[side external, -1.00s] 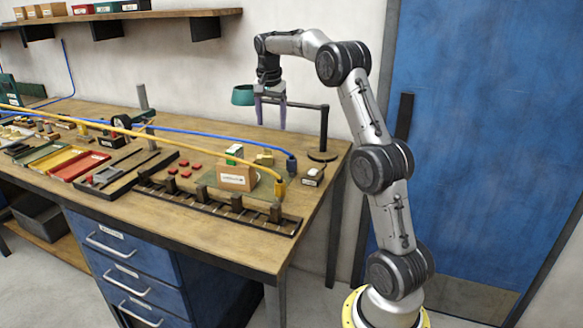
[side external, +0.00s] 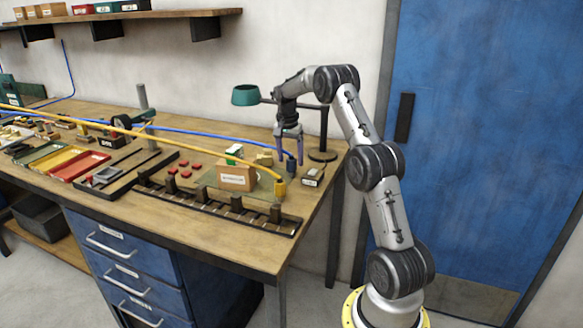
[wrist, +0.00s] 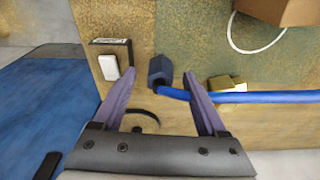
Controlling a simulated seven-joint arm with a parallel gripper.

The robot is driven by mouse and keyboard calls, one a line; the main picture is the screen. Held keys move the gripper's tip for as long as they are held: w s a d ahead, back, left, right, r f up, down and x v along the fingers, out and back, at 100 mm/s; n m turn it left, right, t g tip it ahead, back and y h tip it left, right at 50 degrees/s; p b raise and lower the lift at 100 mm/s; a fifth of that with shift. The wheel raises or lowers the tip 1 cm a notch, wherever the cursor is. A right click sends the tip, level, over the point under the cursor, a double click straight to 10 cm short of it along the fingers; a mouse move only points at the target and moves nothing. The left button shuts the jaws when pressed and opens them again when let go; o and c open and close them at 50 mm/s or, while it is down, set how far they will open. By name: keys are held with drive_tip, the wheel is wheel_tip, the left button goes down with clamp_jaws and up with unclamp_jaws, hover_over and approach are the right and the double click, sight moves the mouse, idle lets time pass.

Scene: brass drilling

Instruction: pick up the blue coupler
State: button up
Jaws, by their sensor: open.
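The blue coupler (side external: 291,163) is a dark blue block-shaped fitting at the end of the blue hose (side external: 215,137), at the right end of the bench. In the wrist view the blue coupler (wrist: 160,70) lies just beyond and between my fingertips, with the blue hose (wrist: 255,97) running off to the right. My gripper (side external: 289,160) points down above the right end of the bench, close to the coupler. In the wrist view my gripper (wrist: 158,78) is open, its two purple fingers apart with nothing held. The right finger overlaps part of the hose near the coupler.
A yellow hose ends in a yellow coupler (side external: 279,188) just in front. A cardboard box (side external: 237,177), a small black-and-white item (side external: 312,175) and brass pieces (wrist: 228,83) are nearby. A lamp stand (side external: 323,135) with a green shade (side external: 246,95) stands behind.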

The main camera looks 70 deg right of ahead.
sight(292, 167)
drive_tip(key=f, duration=0.2)
drive_tip(key=d+f, duration=0.1)
drive_tip(key=f, duration=0.2)
drive_tip(key=shift+d, duration=0.2)
drive_tip(key=shift+r, duration=0.15)
clamp_jaws()
